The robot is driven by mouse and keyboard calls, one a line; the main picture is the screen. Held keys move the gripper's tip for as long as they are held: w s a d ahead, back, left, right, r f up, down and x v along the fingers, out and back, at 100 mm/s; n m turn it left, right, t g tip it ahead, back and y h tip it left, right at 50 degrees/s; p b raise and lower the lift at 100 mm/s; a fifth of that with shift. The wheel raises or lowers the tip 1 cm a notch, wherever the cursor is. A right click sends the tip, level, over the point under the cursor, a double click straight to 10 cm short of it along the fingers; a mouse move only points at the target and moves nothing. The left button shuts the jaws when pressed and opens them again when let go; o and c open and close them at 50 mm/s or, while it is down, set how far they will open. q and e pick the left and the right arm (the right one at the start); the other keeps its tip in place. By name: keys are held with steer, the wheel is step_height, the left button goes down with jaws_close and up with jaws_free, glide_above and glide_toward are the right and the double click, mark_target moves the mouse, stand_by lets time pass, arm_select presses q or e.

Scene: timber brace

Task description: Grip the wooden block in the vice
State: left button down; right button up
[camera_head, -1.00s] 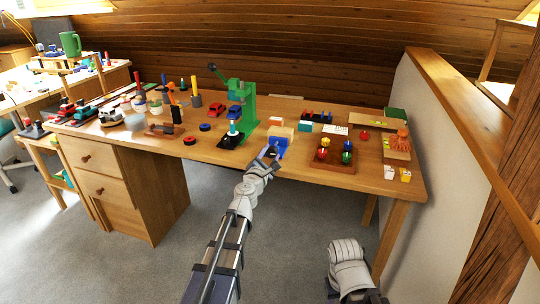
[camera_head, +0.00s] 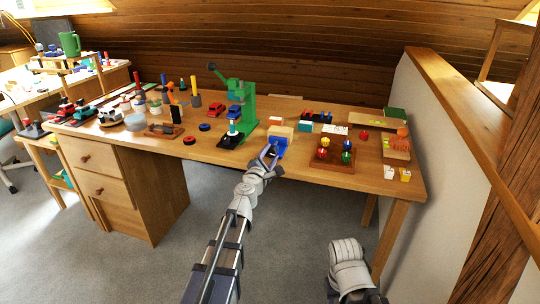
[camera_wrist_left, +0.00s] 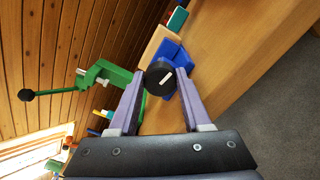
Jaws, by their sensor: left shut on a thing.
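The blue vice (camera_head: 279,146) stands at the front edge of the workbench, and it also shows in the left wrist view (camera_wrist_left: 181,56). The pale wooden block (camera_head: 281,131) is at the vice's far side, and in the left wrist view (camera_wrist_left: 156,41) it is partly hidden behind the vice. I cannot tell whether the jaws touch it. My left gripper (camera_head: 270,153) is shut on the vice's round black knob (camera_wrist_left: 160,79), which has a white mark. Its two fingers (camera_wrist_left: 161,76) sit on either side of the knob. My right gripper is out of view.
A green press (camera_head: 247,108) stands left of the vice. A wooden tray with coloured knobs (camera_head: 333,159) is to the right. A small orange-red block (camera_head: 276,121) lies behind. The floor before the bench is clear.

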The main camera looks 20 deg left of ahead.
arm_select(q)
steer(key=shift+c, duration=1.8)
jaws_free()
